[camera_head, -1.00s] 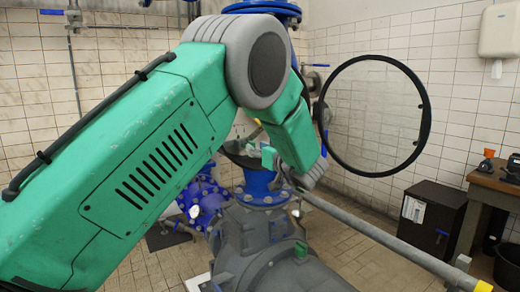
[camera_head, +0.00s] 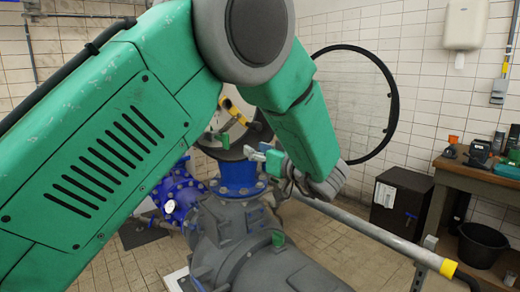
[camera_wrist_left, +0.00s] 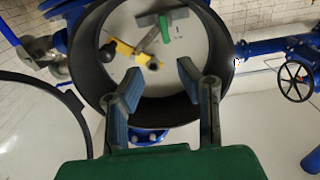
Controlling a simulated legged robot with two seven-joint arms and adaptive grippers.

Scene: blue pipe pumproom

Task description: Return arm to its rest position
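My left arm (camera_head: 110,150) is green and grey, bends at a large grey elbow, and fills the left and middle of the head view. Its forearm hangs down to my left gripper (camera_head: 258,152), beside a round dark-rimmed opening (camera_head: 215,143) above the blue flange (camera_head: 238,180). In the left wrist view, my left gripper (camera_wrist_left: 157,86) has its two fingers spread with nothing between them. The fingers point at the dark ring (camera_wrist_left: 88,55). A yellow tool (camera_wrist_left: 122,46) and a grey piece with a green part (camera_wrist_left: 164,28) show inside the ring. My right gripper is not in view.
A grey rail (camera_head: 385,238) with a yellow end runs at the right front. A round clear disc with a black rim (camera_head: 391,95) stands behind my forearm. A black box (camera_head: 400,202) and a wooden table (camera_head: 480,182) stand at the right. Grey pump (camera_head: 255,262) lies below.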

